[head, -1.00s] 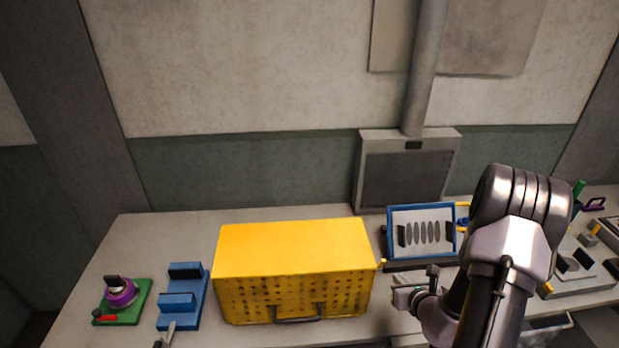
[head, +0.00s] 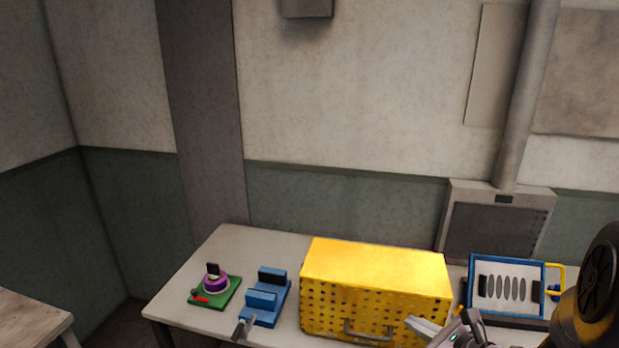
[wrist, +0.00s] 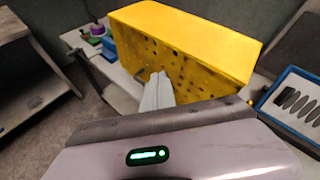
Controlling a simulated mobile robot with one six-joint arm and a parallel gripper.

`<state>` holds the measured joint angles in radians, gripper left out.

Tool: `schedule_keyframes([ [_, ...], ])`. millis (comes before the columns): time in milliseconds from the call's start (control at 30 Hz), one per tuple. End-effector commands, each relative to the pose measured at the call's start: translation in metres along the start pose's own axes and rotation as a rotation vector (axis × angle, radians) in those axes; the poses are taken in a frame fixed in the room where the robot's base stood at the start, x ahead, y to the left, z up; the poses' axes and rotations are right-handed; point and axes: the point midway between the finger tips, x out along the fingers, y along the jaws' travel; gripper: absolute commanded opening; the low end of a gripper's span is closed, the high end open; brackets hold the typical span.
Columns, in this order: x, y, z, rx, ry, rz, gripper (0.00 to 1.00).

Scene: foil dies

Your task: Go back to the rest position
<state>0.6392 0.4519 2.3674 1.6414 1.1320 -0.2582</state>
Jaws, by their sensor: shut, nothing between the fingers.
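My gripper (head: 428,328) is at the lower right of the head view, in front of the yellow perforated box (head: 375,270). In the wrist view my gripper's fingers (wrist: 157,88) are together and empty, pointing toward the front of the yellow box (wrist: 185,45). I cannot tell the exact gap between the fingertips and the box. My arm enters from the right edge of the head view, and much of it is outside the picture.
Left of the box on the table (head: 232,245) are a blue holder (head: 265,300) and a green base with a purple ring (head: 215,287). A blue-framed tray (head: 507,287) stands right of the box. A wooden table (head: 30,325) is at lower left. Floor shows between the tables.

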Motion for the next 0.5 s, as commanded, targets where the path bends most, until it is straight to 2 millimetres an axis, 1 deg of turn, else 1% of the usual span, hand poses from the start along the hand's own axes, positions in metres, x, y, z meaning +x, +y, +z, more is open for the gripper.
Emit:
schedule_keyframes([
  [33,0.003,0.025,0.018,-0.107,-0.022,0.074,0.00],
  [67,0.001,0.044,0.032,-0.186,-0.035,0.129,0.00],
  [100,-0.003,0.073,0.048,-0.310,-0.050,0.213,0.00],
  [167,-0.018,0.127,0.066,-0.552,-0.065,0.357,0.00],
  [200,-0.034,0.166,0.070,-0.756,-0.066,0.459,0.00],
  [233,-0.049,0.191,0.068,-0.914,-0.058,0.526,0.00],
  [267,-0.064,0.211,0.062,-1.068,-0.045,0.582,0.00],
  [300,-0.082,0.229,0.052,-1.264,-0.019,0.636,0.00],
  [367,-0.106,0.241,0.036,-1.524,0.029,0.680,0.00],
  [400,-0.119,0.243,0.027,-1.670,0.065,0.688,0.00],
  [500,-0.141,0.237,0.016,-1.924,0.142,0.676,0.00],
])
